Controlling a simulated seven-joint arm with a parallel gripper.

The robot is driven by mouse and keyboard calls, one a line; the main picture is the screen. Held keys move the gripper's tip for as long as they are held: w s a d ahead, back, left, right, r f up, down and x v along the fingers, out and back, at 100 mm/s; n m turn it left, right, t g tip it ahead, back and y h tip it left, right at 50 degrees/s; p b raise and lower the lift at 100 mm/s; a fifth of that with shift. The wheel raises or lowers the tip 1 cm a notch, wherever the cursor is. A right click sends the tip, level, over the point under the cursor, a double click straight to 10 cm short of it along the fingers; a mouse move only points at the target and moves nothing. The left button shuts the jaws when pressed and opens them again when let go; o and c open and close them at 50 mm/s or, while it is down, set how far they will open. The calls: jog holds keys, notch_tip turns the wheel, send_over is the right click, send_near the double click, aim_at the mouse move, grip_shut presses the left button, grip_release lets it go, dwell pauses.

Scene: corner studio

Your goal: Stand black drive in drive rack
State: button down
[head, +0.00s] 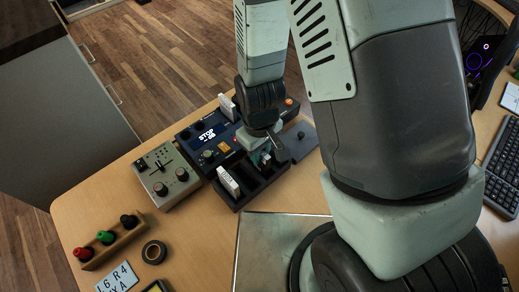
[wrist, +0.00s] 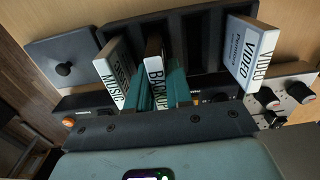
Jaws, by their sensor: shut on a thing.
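The black drive (wrist: 153,58), its white end label reading BACKUP, is between the teal fingers of my gripper (wrist: 161,88) in the wrist view. My gripper is shut on it. The drive rack (head: 262,183) is a black slotted block on the desk, and it also shows in the wrist view (wrist: 205,40). My gripper (head: 262,140) is over the rack's back part in the head view. The drive's lower end is hidden, so I cannot tell whether it is inside a slot.
A drive labelled VIDEO (wrist: 246,54) stands at one end of the rack, one labelled MUSIC (wrist: 116,72) near the other. Slots between VIDEO and my gripper look empty. A blue console (head: 208,140), a grey mixer (head: 166,175) and a grey plate with a knob (wrist: 64,66) are close by.

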jog(key=shift+f, duration=0.7)
dwell(0.5)
jog(key=c, duration=0.9)
grip_release()
jog(key=shift+c, duration=0.2)
jog(key=shift+r, duration=3)
jog(key=shift+r, duration=2.5)
